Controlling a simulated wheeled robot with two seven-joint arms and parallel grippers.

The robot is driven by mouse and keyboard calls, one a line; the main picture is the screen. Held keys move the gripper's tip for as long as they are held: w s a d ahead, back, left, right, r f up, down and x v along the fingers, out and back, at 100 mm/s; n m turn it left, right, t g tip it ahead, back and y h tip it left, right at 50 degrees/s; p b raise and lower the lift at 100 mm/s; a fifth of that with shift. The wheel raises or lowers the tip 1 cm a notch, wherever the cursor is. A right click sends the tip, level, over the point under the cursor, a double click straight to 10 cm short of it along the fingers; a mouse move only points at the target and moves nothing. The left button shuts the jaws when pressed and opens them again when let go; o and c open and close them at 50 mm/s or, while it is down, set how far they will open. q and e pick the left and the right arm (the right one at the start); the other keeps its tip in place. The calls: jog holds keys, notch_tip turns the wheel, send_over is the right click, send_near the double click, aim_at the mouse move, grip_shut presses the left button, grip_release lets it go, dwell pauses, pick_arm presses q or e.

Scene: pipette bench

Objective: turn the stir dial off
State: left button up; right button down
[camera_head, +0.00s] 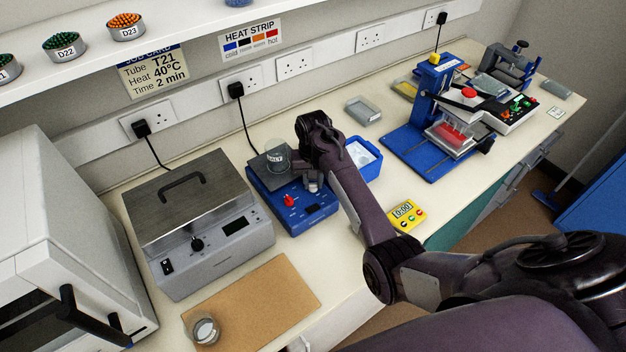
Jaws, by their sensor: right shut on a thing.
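The blue stirrer (277,222) stands in the middle of the bench, with a dark top plate and a small glass beaker (277,157) on it. A red dial (289,201) shows at the left of its sloping front panel. My right gripper (312,187) reaches in from the right and points down at the right part of that panel. It is shut on what appears to be the stir dial, which its fingers hide. I cannot see which way that dial points. My left gripper is not in view.
A grey heating box (200,225) stands left of the stirrer. A blue tray (363,158) and a yellow timer (406,215) are close to my right arm. A brown board (260,300) with a glass (205,331) lies in front.

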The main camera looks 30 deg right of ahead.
jog(key=n, duration=0.6)
jog(key=shift+w+r, duration=0.1)
jog(key=shift+r, duration=0.05)
jog(key=n, duration=0.5)
jog(key=shift+n, duration=0.4)
jog(key=n, duration=1.2)
jog(key=shift+n, duration=0.3)
jog(key=c, duration=1.2)
grip_release()
jog(key=shift+c, duration=0.2)
